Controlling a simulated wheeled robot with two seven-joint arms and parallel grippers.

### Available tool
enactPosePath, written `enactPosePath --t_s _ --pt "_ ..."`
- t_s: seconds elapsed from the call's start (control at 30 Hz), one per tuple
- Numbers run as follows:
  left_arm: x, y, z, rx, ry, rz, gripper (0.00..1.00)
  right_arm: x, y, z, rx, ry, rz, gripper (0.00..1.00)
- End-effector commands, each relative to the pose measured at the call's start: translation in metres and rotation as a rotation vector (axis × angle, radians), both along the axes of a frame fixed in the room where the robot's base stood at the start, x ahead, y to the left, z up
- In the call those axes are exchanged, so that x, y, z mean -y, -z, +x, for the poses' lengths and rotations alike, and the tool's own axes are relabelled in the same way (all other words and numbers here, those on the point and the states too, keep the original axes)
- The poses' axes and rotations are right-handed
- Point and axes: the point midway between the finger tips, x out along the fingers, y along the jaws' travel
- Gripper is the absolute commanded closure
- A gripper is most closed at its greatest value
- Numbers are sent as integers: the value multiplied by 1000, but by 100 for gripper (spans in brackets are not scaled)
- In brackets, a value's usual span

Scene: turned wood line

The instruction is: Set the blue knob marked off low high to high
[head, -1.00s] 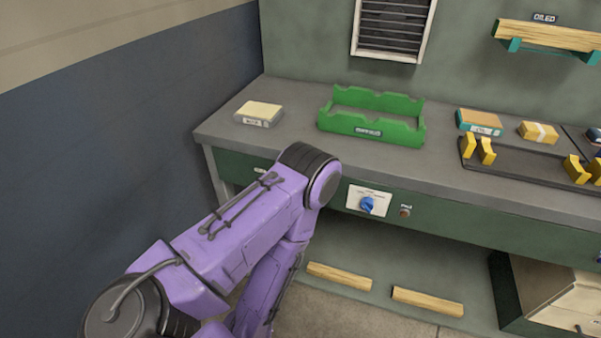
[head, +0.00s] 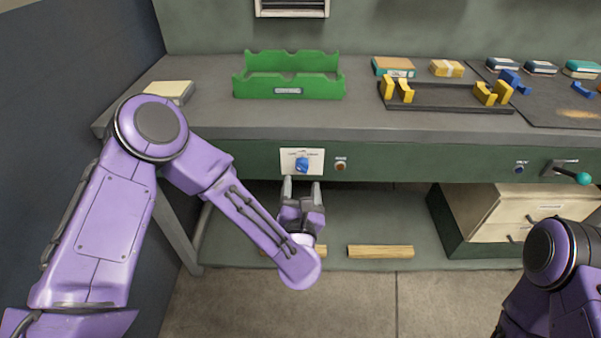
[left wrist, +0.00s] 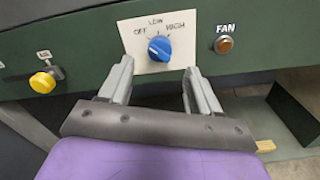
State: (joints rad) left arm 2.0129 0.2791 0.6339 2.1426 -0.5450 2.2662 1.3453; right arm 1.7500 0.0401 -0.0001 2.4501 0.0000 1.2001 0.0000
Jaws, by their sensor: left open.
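The blue knob (head: 302,165) sits on a white plate (head: 315,158) on the green front of the bench. In the left wrist view the knob (left wrist: 159,48) is near the top middle, with OFF, LOW and HIGH printed around it from left to right. A pale mark on the knob seems to lie toward its OFF side, but it is too small to be sure. My left gripper (head: 301,184) is open and empty, just below and in front of the knob. Its two fingers (left wrist: 154,76) are spread on either side of the knob, apart from it. My right gripper is out of view.
A brown FAN button (left wrist: 224,44) is right of the plate, and a yellow knob (left wrist: 43,81) is at left. A green cradle (head: 289,85) stands on the bench above. A lever with a teal ball (head: 583,178) sticks out far right. Wood pieces (head: 380,251) lie below.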

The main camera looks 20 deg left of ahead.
Motion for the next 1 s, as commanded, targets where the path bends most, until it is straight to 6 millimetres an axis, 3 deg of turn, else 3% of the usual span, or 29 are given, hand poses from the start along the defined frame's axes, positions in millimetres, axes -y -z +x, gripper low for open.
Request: enactPosePath --t_s 0.1,0.23,0.6,0.77,0.8,1.0 --pt "-9 -1 25 -1 -4 1 37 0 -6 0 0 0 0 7" --pt "-14 0 45 -2 -2 2 37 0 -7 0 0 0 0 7" --pt "-16 1 54 -5 2 5 37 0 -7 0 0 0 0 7" --pt "-16 1 54 -5 2 5 89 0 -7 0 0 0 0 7" --pt "-16 1 54 -5 2 5 93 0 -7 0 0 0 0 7" --pt "-17 1 54 -7 0 14 93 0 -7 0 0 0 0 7"
